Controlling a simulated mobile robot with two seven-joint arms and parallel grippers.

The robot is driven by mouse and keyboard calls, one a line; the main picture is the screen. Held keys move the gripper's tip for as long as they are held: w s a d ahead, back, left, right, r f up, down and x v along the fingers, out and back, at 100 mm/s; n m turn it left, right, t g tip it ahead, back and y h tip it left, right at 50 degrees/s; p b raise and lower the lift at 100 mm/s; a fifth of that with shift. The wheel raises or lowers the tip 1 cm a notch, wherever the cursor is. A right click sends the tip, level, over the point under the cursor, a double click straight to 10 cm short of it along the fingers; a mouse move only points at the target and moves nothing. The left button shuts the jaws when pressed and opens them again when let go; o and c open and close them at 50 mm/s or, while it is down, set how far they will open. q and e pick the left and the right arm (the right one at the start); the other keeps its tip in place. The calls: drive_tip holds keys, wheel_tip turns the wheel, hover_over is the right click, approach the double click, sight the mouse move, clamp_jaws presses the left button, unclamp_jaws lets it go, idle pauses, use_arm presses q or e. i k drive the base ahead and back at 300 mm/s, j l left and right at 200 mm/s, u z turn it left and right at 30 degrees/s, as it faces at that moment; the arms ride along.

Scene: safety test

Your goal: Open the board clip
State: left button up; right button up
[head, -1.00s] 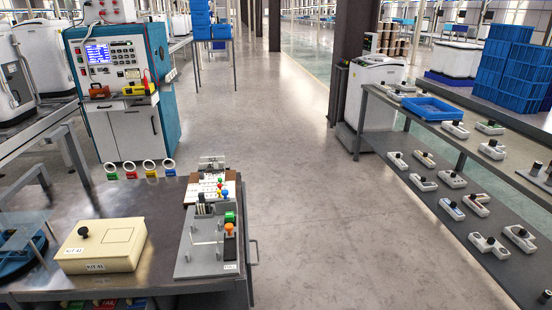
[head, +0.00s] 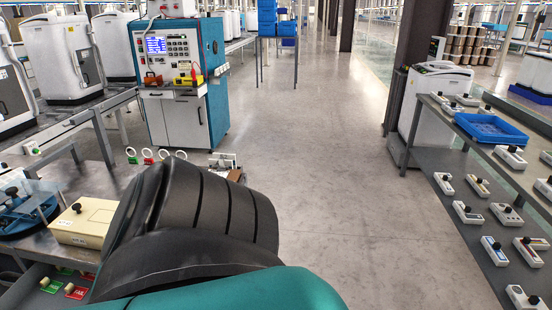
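A large black and teal link of my own arm fills the lower middle of the head view. It covers most of the table's right side, where a grey test fixture stood a second ago. Only a small clamp-like piece (head: 222,159) at the far end of that area shows past the link. The board clip cannot be made out. Neither of my grippers is in view, so their state and distance to the clip are hidden.
A beige box (head: 88,222) with a black knob sits on the table, beside a blue round device (head: 27,210). A teal test cabinet (head: 180,80) stands behind. A shelf with a blue tray (head: 490,128) and several small devices is at the right. The floor (head: 350,200) between is clear.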

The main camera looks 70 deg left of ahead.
sight(222, 168)
drive_tip(key=i+u, duration=0.7)
drive_tip(key=i+l+u, duration=0.1)
drive_tip(key=i+u, duration=0.4)
drive_tip(key=u, duration=0.3)
drive_tip(key=i+u, duration=0.2)
drive_tip(key=u, duration=0.25)
drive_tip(key=i+u, duration=0.2)
drive_tip(key=u, duration=0.3)
